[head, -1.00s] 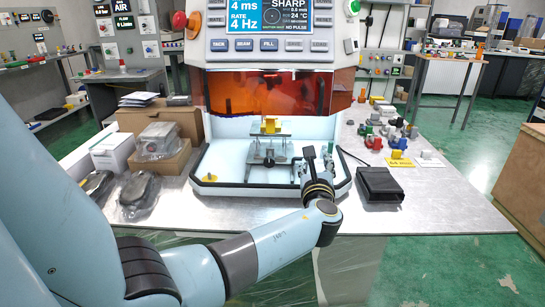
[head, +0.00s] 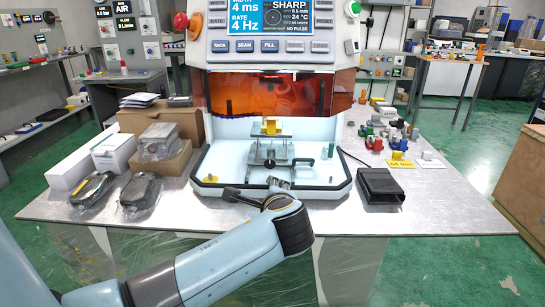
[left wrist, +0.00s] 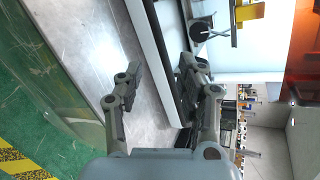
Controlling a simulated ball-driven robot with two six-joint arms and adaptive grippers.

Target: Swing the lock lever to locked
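In the head view, the fixture (head: 271,145) stands inside the machine's open white bay and carries a yellow part (head: 270,127). A dark round hub (head: 270,163) is on its front, and a thin dark lever (head: 298,162) runs from it to the right, about level. The hub and lever also show near the top of the left wrist view (left wrist: 201,31). My left gripper (head: 254,192) is at the bay's front rim, in front of and below the lever, apart from it. Its fingers are spread and empty, also in the left wrist view (left wrist: 160,76). My right gripper is out of view.
The bay's black-edged front rim (head: 330,192) lies beside my left gripper. A small dark green upright piece (head: 331,150) stands right of the fixture. A black box (head: 380,186) sits to the right. Bagged items (head: 139,191) and cartons are on the left.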

